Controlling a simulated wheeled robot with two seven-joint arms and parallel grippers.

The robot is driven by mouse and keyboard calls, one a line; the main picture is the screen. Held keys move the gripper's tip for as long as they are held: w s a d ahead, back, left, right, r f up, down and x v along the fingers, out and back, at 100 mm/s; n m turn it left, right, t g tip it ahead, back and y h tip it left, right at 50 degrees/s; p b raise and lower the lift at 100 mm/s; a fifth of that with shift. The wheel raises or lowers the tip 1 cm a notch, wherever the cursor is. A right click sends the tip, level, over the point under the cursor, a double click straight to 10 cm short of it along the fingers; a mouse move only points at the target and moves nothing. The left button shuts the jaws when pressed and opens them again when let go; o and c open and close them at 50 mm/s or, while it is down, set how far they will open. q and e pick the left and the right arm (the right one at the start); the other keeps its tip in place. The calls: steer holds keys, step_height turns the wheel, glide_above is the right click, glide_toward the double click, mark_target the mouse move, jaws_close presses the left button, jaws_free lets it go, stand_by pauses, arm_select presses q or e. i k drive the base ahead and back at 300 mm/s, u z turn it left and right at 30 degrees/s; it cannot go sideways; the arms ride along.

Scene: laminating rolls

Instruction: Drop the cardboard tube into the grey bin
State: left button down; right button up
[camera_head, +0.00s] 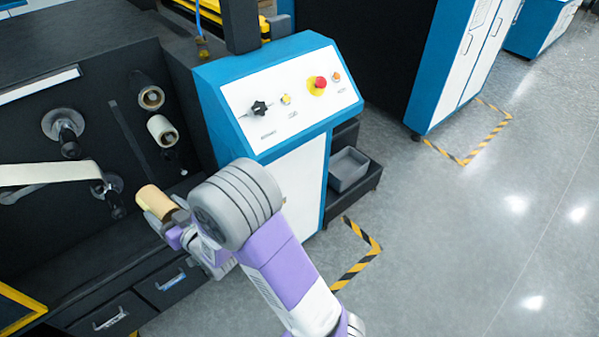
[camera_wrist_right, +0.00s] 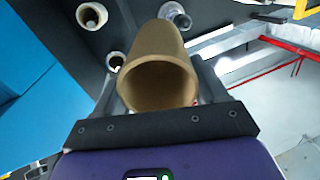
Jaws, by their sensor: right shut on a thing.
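The tan cardboard tube (camera_head: 155,202) is in my right gripper (camera_head: 166,222), held in front of the black machine panel. In the right wrist view the tube (camera_wrist_right: 158,72) lies between the two fingers with its open hollow end facing the camera. My right gripper (camera_wrist_right: 158,100) is shut on it. The grey bin (camera_head: 348,169) is a small open box on a dark low shelf to the right of the blue and white control cabinet. It looks empty and stands well to the right of the tube. My left gripper is not in view.
The control cabinet (camera_head: 285,100), with a red button and knob on top, stands between tube and bin. The machine panel (camera_head: 95,110) carries several protruding spindles and a pale web strip (camera_head: 45,173). Drawers (camera_head: 170,282) sit below. Grey floor (camera_head: 450,240) is open at right.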

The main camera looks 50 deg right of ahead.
mark_target(343, 177)
steer(key=k, duration=0.1)
steer(key=u, duration=1.7)
steer(key=i, duration=1.25)
steer(key=z, duration=4.3)
steer(key=i, duration=0.95)
steer(key=u, duration=0.05)
